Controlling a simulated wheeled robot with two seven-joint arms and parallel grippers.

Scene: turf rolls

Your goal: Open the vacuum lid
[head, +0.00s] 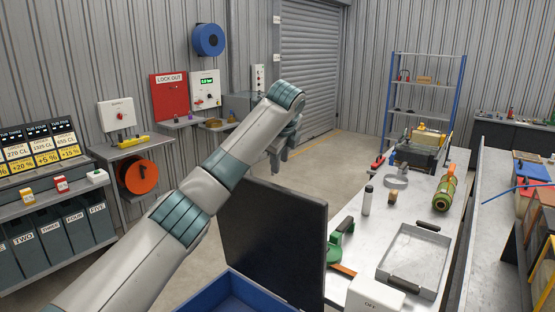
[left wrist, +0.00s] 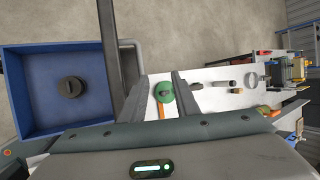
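The dark flat lid (head: 272,240) stands upright along the right side of the blue box (head: 235,295). In the left wrist view the lid shows nearly edge-on as a dark bar (left wrist: 109,50). The blue box (left wrist: 40,60) lies open beside it, with a round dark fitting (left wrist: 70,88) on its floor. My left gripper (head: 279,165) is raised above and beyond the lid, apart from it. In the left wrist view its two fingers (left wrist: 158,85) are spread with nothing between them. My right gripper is not in view.
The bench on the right carries a green tool (head: 340,242), a bottle (head: 367,200), a grey tray (head: 415,258) and a green cylinder (head: 444,193). Shelves with bins (head: 55,235) stand at the left. The floor beyond my left arm is clear.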

